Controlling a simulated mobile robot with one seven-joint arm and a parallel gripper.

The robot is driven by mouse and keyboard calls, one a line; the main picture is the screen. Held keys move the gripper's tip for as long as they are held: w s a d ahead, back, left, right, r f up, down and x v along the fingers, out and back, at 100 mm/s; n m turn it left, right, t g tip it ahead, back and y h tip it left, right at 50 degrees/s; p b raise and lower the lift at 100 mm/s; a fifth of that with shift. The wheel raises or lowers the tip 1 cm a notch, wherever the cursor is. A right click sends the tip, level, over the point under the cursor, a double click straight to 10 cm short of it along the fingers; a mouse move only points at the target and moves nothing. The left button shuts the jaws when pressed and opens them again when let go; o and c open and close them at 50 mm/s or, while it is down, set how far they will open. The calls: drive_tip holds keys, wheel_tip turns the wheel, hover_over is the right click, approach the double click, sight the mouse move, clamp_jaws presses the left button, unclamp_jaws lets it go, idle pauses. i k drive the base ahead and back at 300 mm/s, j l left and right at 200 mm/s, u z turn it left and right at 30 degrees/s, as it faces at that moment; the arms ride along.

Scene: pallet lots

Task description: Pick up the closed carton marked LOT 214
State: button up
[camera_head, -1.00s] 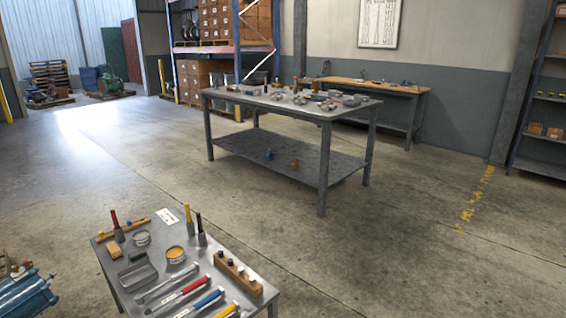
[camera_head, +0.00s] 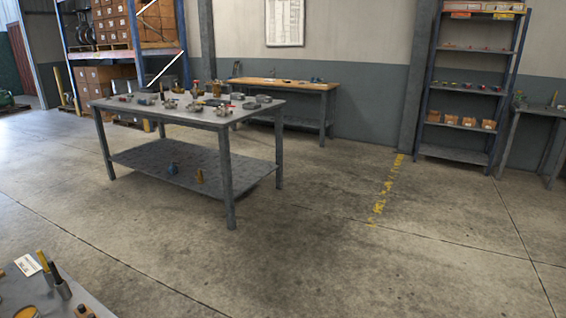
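Brown cartons (camera_head: 108,93) sit stacked on and under the pallet rack at the back left. More cartons (camera_head: 160,22) stand on its upper level. They are too far away for any marking to be read, so I cannot tell whether one is marked LOT 214. My gripper is not in view.
A grey metal table (camera_head: 228,119) with small parts on top and a lower shelf stands ahead, left of centre. A wood-topped bench (camera_head: 283,83) is behind it. A blue shelf unit (camera_head: 425,80) stands at the right. A tool table (camera_head: 90,300) is close at lower left. Floor (camera_head: 330,260) is clear.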

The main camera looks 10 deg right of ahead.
sight(466, 121)
drive_tip(key=i+l+z, duration=0.25)
drive_tip(key=l+z, duration=0.2)
drive_tip(key=i+l+z, duration=0.2)
drive_tip(key=z, duration=0.25)
drive_tip(key=i+l+z, duration=0.2)
drive_tip(key=i+z, duration=0.15)
drive_tip(key=i, duration=0.2)
drive_tip(key=i+z, duration=0.35)
drive_tip(key=i, duration=0.2)
drive_tip(key=i+l, duration=0.1)
drive_tip(key=i, duration=5)
drive_tip(key=i+l+u, duration=0.1)
drive_tip(key=i, duration=0.45)
drive_tip(key=i+l, duration=0.2)
drive_tip(key=i, duration=0.35)
drive_tip(key=u, duration=0.05)
